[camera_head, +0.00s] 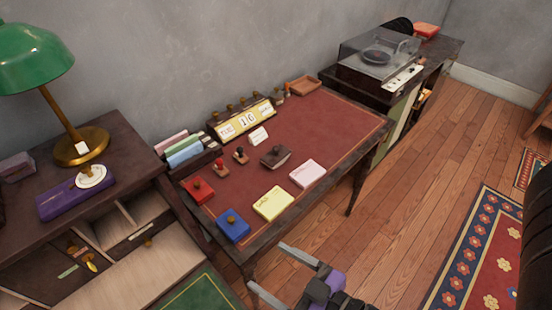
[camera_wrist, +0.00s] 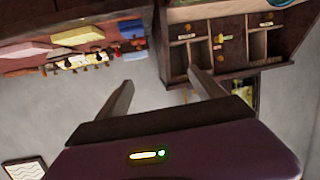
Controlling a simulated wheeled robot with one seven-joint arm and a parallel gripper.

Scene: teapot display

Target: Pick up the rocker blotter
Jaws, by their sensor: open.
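The rocker blotter (camera_head: 275,156) appears to be the dark brown block with a knob on top, near the middle of the red-topped desk (camera_head: 335,120). My gripper (camera_head: 267,266) is at the bottom of the head view, in front of the desk's near edge. Its two pale fingers are spread apart with nothing between them. The wrist view also shows my gripper (camera_wrist: 160,76) open and empty, facing the wall. There the desk's things appear small at the upper left, and I cannot pick out the blotter among them.
Close around the blotter are a pink pad (camera_head: 308,173), a yellow pad (camera_head: 273,203), two small stamps and a white card (camera_head: 258,136). A blue box (camera_head: 233,225) and a red box (camera_head: 197,190) stand nearer left. The desk's right part is clear.

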